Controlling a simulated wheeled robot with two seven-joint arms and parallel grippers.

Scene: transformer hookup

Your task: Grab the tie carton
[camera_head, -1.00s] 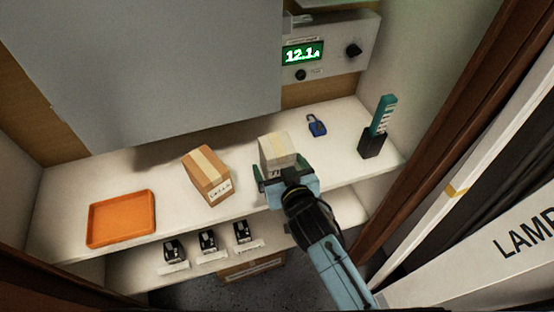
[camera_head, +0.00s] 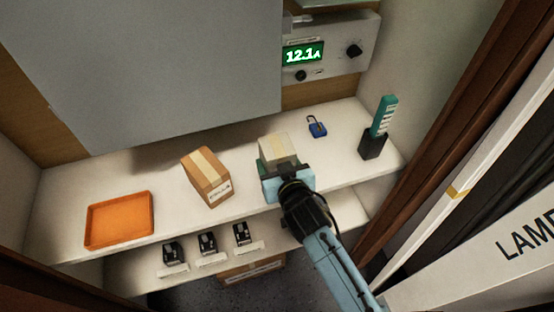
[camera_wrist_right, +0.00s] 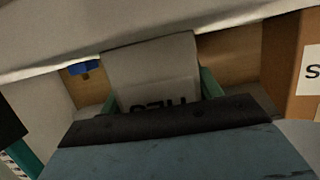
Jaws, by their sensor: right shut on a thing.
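The tie carton (camera_head: 277,148) is a pale grey-white box with a light tape strip, standing on the upper shelf right of the middle. My right gripper (camera_head: 285,172) is at its near side and is shut on it. In the right wrist view the carton (camera_wrist_right: 155,70) sits between the two green fingers of the gripper (camera_wrist_right: 160,92), with part of its dark lettering showing upside down. The gripper body hides the lower front of the carton. My left gripper is in neither view.
A brown taped carton (camera_head: 207,177) stands left of the tie carton. An orange tray (camera_head: 120,219) lies further left. A blue padlock (camera_head: 317,127) and a dark holder with a teal strip (camera_head: 372,145) are to the right. Several small black devices (camera_head: 207,243) sit on the lower shelf.

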